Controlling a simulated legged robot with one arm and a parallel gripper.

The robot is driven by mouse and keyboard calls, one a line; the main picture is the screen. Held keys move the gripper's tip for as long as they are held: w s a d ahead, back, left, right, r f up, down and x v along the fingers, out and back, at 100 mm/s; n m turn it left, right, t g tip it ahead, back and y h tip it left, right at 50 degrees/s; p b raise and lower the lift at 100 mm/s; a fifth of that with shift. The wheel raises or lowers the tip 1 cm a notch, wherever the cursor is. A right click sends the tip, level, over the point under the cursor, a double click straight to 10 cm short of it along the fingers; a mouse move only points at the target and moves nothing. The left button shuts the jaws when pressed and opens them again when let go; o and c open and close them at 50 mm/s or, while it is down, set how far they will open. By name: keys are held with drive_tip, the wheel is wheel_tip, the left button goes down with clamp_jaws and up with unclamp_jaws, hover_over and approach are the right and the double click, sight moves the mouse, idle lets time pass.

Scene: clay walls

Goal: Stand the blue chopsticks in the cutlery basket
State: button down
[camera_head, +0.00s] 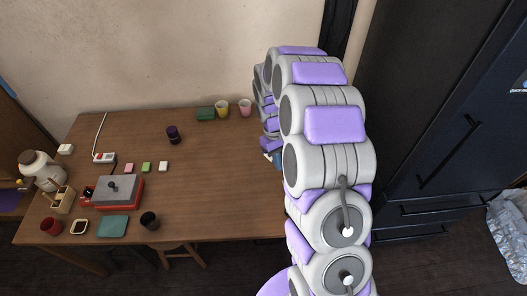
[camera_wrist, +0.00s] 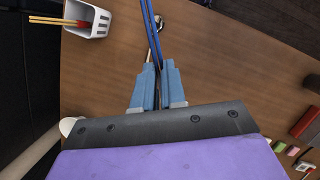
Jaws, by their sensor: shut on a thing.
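In the wrist view my gripper (camera_wrist: 159,72) has its two blue fingers shut on the blue chopsticks (camera_wrist: 150,24), which reach away past the fingertips to the top edge. The cutlery basket (camera_wrist: 97,22) is white with slots and lies up and left of the gripper, apart from the chopsticks. Yellow chopsticks (camera_wrist: 50,20) with a red part stick out of it to the left. In the head view my arm hides the basket and the chopsticks; only a bit of the gripper's blue shows beside the arm.
The brown table (camera_head: 215,180) has a clear middle. A dark purple cup (camera_head: 173,134), a yellow cup (camera_head: 222,109) and a pink cup (camera_head: 245,107) stand toward the back. A red and grey box (camera_head: 118,190) is at the left. A dark cabinet (camera_head: 440,130) stands right.

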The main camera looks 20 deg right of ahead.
drive_tip(key=s+d+r+n+h+p, duration=0.1)
drive_tip(key=s+d+n+h, duration=0.3)
drive_tip(key=d+n+h, duration=0.8)
drive_tip(key=d+h+p, duration=0.1)
drive_tip(key=d+h, duration=0.2)
drive_tip(key=h, duration=0.1)
drive_tip(key=shift+d+g+h+p, duration=0.3)
drive_tip(key=shift+g+h+p, duration=0.05)
drive_tip(key=shift+g+h, duration=0.05)
wheel_tip(320, 180, down, 13)
drive_tip(key=b, duration=0.7)
drive_tip(key=shift+r, duration=0.15)
drive_tip(key=shift+d, duration=0.1)
drive_tip(key=c, duration=1.1)
unclamp_jaws()
